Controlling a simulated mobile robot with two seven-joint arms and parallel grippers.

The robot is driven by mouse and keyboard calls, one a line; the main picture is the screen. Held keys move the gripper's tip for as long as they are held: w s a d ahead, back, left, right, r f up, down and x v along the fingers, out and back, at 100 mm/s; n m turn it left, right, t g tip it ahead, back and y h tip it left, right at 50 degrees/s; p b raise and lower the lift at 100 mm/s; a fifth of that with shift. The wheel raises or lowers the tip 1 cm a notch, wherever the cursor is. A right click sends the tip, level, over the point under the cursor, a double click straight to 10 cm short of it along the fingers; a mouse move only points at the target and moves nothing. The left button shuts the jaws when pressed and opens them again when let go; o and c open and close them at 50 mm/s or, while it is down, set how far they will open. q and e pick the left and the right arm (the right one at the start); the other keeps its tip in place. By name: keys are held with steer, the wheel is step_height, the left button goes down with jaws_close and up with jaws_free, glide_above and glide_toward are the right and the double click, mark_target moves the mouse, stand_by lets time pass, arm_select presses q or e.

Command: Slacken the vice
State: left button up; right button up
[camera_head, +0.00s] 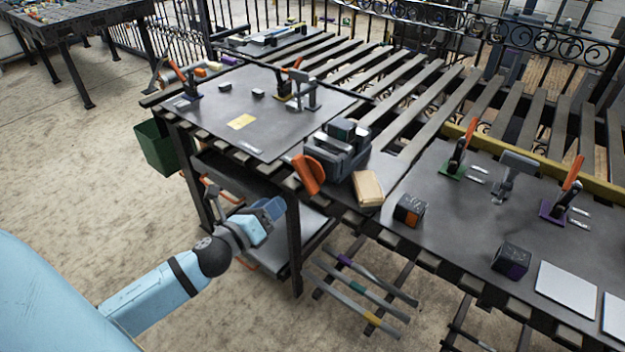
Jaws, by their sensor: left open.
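The vice (350,163) is a dark grey block-shaped tool near the front edge of the slatted bench. Its orange handle (309,176) sticks out at its front left, over the bench edge. Whether its jaws hold something is hard to tell; a grey block (343,130) shows at its top. My left gripper (276,207), at the end of the light blue arm, is open, below and left of the orange handle and apart from it. Its fingers are small and partly blended with the dark bench leg behind. My right gripper does not show.
A tan block (368,188) lies right of the vice. Dark cubes (410,210) and orange-handled clamps (463,150) stand on the right plate. A left plate (240,122) carries more clamps. Floor at left is free.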

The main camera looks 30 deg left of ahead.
mark_target(302, 180)
arm_select(q)
steer(key=w, duration=0.8)
steer(key=w+d+p, duration=0.1)
steer(key=w, duration=0.3)
steer(key=shift+w, duration=0.25)
jaws_close()
